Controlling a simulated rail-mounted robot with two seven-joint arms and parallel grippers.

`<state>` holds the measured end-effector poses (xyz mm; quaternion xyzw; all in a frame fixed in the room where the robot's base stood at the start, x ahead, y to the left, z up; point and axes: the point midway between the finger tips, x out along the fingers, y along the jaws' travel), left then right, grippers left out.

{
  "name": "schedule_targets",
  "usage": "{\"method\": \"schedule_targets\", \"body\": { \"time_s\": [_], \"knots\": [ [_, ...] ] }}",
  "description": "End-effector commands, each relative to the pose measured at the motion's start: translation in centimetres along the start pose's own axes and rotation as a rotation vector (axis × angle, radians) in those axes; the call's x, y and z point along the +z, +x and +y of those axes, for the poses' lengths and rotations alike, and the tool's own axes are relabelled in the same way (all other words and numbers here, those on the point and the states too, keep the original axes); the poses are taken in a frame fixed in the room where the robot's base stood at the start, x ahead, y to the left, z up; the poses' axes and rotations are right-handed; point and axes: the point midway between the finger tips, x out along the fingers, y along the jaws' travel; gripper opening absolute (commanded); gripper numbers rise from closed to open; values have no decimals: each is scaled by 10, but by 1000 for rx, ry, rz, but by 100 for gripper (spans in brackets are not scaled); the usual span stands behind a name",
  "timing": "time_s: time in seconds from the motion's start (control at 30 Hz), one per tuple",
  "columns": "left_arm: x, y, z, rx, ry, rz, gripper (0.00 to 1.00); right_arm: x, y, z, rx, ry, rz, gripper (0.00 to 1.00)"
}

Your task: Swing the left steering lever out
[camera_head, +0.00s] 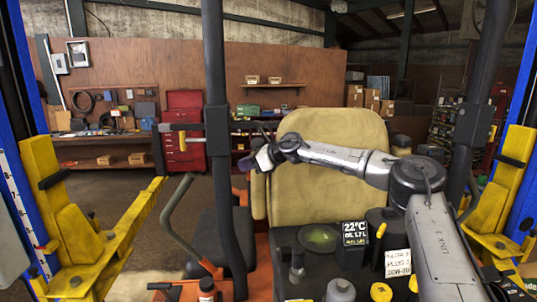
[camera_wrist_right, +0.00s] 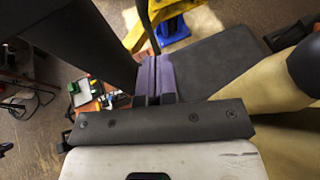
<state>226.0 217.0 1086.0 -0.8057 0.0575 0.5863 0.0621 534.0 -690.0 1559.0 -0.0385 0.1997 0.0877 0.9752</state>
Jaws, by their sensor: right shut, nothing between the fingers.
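The left steering lever (camera_head: 176,208) is a dark grey bent bar at the left of the orange mower (camera_head: 262,262) in the head view. Its upper end leans right, and its lower end meets the orange body. My right gripper (camera_head: 245,164) is to the right of the lever and apart from it, by the left edge of the tan seat back (camera_head: 332,150). In the right wrist view its purple fingers (camera_wrist_right: 153,78) are shut with nothing between them. My left gripper does not show.
A black upright post (camera_head: 215,90) stands between my right gripper and the lever. Yellow lift arms (camera_head: 125,235) flank the mower. Bottles and a display box (camera_head: 354,233) stand in front of the seat back. A workbench and red cabinet (camera_head: 185,150) are far behind.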

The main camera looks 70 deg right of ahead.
Motion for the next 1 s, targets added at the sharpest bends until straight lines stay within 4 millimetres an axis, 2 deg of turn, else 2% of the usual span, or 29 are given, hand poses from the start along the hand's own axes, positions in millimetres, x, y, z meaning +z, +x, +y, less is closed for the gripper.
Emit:
{"method": "schedule_targets", "body": {
  "time_s": [0.6,1.0],
  "knots": [
    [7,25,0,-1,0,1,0,18,-65,2,-1,-1,-2,0],
    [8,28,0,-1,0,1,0,21,-76,3,-1,1,1,0]
  ]
}}
